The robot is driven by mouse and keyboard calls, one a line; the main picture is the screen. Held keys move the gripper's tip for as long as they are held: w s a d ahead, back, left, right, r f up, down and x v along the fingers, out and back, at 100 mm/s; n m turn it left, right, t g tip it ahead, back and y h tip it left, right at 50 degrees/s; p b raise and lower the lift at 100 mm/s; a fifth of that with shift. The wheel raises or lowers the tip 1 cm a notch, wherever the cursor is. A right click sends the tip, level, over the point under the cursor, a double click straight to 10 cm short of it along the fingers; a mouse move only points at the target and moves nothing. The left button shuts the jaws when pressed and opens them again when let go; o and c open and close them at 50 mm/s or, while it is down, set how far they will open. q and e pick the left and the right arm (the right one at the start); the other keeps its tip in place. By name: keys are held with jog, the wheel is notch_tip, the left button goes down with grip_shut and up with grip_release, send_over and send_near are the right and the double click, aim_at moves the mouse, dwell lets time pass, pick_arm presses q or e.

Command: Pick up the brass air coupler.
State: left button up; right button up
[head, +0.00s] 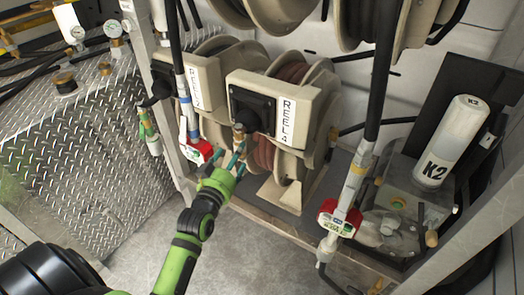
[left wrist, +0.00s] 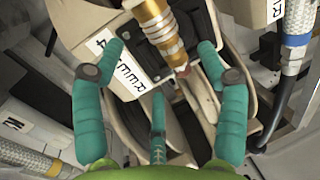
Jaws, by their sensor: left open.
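The brass air coupler (head: 238,132) hangs at the front of the reel marked REEL 4, just beyond my left fingertips in the head view. In the left wrist view the coupler (left wrist: 160,32) is a ribbed golden cylinder with a narrower tip pointing down, at the top centre. My left gripper (head: 228,157) is open and empty, with teal fingers reaching up toward the coupler. In the left wrist view the gripper's (left wrist: 160,50) two side fingers stand apart on either side of the coupler, and a third finger is below it. No finger clearly touches it. My right gripper is not in view.
The REEL 4 housing (head: 285,105) stands close behind the coupler. A red-bodied dispensing handle (head: 198,152) hangs close left of my gripper, and another (head: 340,218) hangs at right. A white K2 cylinder (head: 452,140) stands at far right. The floor (head: 180,255) is clear.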

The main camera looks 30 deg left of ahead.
aim_at(240, 142)
pick_arm(q)
jog(key=shift+d+r, duration=0.1)
jog(key=shift+r, duration=0.6)
jog(key=shift+w+r, duration=0.15)
jog(key=shift+w, duration=0.1)
jog(key=w, duration=0.2)
jog(key=w+a, duration=0.1)
jog(key=w, duration=0.1)
jog(key=w+f, duration=0.1)
jog(key=w, duration=0.1)
jog(key=shift+w+a, duration=0.15)
jog(key=shift+a, duration=0.15)
jog(key=shift+r, duration=0.1)
jog(key=c, duration=1.4)
